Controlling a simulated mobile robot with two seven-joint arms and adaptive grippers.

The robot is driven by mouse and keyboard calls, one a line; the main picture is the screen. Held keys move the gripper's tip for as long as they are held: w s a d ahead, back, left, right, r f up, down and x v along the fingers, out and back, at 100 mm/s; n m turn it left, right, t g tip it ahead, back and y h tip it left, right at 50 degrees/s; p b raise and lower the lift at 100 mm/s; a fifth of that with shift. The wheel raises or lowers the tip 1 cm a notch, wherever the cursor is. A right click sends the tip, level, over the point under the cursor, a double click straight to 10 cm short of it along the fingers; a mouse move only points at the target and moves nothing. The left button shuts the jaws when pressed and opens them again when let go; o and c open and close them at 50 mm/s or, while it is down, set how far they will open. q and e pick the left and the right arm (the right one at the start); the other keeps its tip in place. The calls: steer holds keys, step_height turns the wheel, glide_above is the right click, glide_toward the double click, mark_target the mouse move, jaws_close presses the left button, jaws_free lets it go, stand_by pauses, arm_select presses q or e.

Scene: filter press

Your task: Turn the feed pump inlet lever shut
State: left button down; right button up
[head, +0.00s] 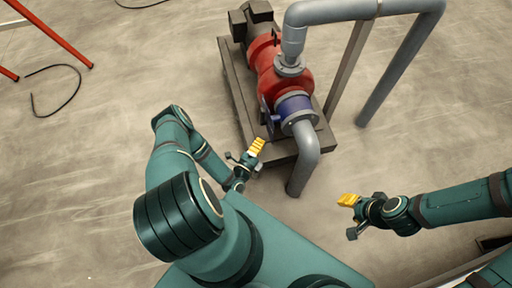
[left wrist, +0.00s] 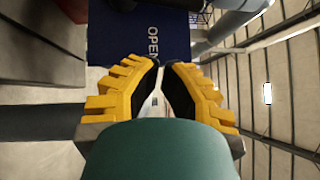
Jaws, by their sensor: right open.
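The red feed pump (head: 282,80) has a blue inlet valve (head: 295,108) on its near end. A thin blue lever (head: 265,112) seems to stand at the valve's left side. My left gripper (head: 259,142) is below and left of the valve, with its yellow fingers pointing up toward it. In the left wrist view its fingertips (left wrist: 161,64) almost meet, with a narrow gap; I see nothing clearly held. A dark blue face (left wrist: 140,30) marked OPEN is just beyond them. My right gripper (head: 348,205) is open and empty, to the right and apart from the pump.
A grey pipe (head: 305,155) bends down from the valve to the floor, between my two grippers. Another grey pipe (head: 335,12) rises over the pump. The pump stands on a dark base (head: 240,95).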

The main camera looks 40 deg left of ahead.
mark_target(262, 118)
arm_select(q)
steer(key=w+a+r+b, duration=0.1)
steer(key=w+a+b, duration=0.1)
steer(key=w, duration=0.6)
steer(key=shift+a, duration=0.7)
steer(key=shift+r, duration=0.1)
steer(key=w+a+r+n+g+p, duration=0.1)
steer(key=p, duration=0.2)
steer(key=shift+w+a+f+n, duration=0.1)
steer(key=shift+a+n, duration=0.1)
steer(key=shift+n, duration=0.1)
steer(key=shift+a, duration=0.15)
